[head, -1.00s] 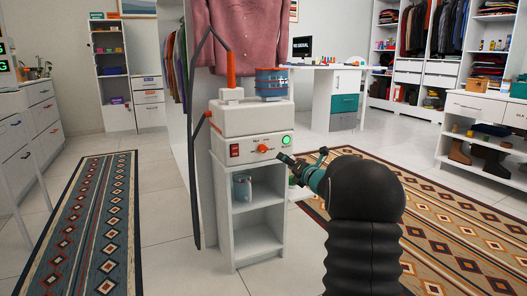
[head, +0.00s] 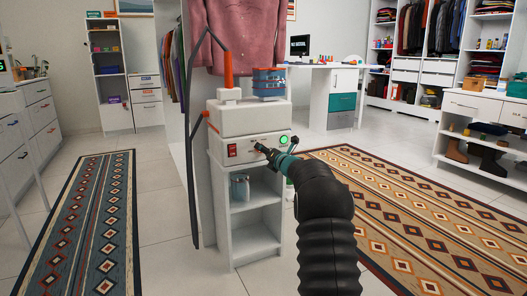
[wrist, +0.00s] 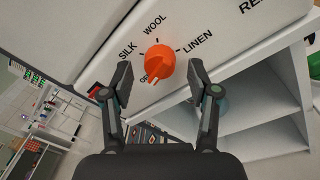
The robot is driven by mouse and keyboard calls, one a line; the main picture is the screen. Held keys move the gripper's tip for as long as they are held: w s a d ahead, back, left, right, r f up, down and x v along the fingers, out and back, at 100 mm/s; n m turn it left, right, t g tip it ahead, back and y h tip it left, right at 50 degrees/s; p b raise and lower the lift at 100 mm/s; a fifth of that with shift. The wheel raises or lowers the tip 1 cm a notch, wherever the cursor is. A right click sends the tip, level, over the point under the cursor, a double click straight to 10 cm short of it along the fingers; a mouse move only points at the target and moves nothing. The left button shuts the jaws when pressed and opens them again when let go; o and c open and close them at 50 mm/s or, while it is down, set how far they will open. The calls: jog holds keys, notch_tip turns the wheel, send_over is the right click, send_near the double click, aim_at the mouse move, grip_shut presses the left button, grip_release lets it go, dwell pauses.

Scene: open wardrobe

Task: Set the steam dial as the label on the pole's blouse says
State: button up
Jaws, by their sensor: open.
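The orange steam dial (wrist: 160,62) shows in the wrist view, with SILK, WOOL and LINEN around it and a partly covered mark that seems to read OFF. Its pale pointer mark faces down, close to that partly covered word. My gripper (wrist: 158,76) is open, with one finger on each side of the dial; I cannot tell whether they touch it. In the head view, my gripper (head: 266,151) hides the dial on the front of the white steamer (head: 228,122). The pink blouse (head: 245,35) hangs above the steamer; I see no readable label on it.
The steamer sits on a white open-shelved stand (head: 220,225) holding a blue-grey mug (head: 240,187). A dark hose (head: 192,170) hangs at the left. Patterned rugs lie on both sides.

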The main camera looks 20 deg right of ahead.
jog(key=shift+w, duration=0.45)
grip_shut()
jog(key=shift+m, duration=0.3)
jog(key=m+p, duration=0.1)
jog(key=m, duration=0.5)
jog(key=m+p, duration=0.1)
jog(key=m, duration=0.6)
jog(key=shift+a+f+m+t, duration=0.1)
jog(key=shift+f+m+t, duration=0.1)
jog(key=shift+m+t, duration=0.15)
jog(key=shift+h, duration=0.4)
